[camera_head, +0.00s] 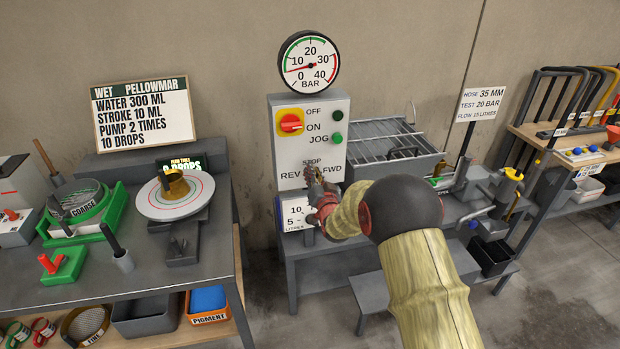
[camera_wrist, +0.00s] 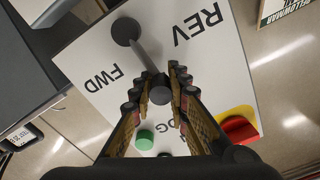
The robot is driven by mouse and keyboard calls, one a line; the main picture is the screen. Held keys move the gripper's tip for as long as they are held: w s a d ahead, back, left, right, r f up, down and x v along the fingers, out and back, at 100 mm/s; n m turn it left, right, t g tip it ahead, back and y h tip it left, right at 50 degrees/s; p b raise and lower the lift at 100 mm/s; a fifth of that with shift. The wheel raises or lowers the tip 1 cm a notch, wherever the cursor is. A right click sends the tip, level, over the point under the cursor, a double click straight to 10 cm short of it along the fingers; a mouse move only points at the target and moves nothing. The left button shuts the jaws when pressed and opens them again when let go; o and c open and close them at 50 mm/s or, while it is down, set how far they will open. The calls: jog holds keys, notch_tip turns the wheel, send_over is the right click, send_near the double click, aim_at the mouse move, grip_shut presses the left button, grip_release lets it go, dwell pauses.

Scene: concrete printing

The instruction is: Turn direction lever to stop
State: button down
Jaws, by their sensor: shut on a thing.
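The direction lever shows in the wrist view as a grey shaft (camera_wrist: 145,58) running from a dark round hub (camera_wrist: 125,31) to a dark end between my fingertips. My gripper (camera_wrist: 164,86) is shut on that end. The lever lies between the REV (camera_wrist: 197,25) and FWD (camera_wrist: 103,85) labels, in line with the upper side of the panel. My fingers cover the STOP label in the wrist view.
Above the lever are a red rotary switch (camera_head: 290,123) and two green buttons (camera_head: 337,139). A pressure gauge (camera_head: 309,63) is above the panel. A hopper with a grate (camera_head: 375,140) is right of it. A bench with a turntable (camera_head: 174,205) stands left.

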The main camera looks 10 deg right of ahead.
jog(key=shift+d+f+m+b, duration=0.1)
jog(key=shift+d+m+b, duration=0.15)
jog(key=shift+m, duration=0.35)
jog(key=c, duration=1.7)
grip_release()
jog(key=s, duration=1.2)
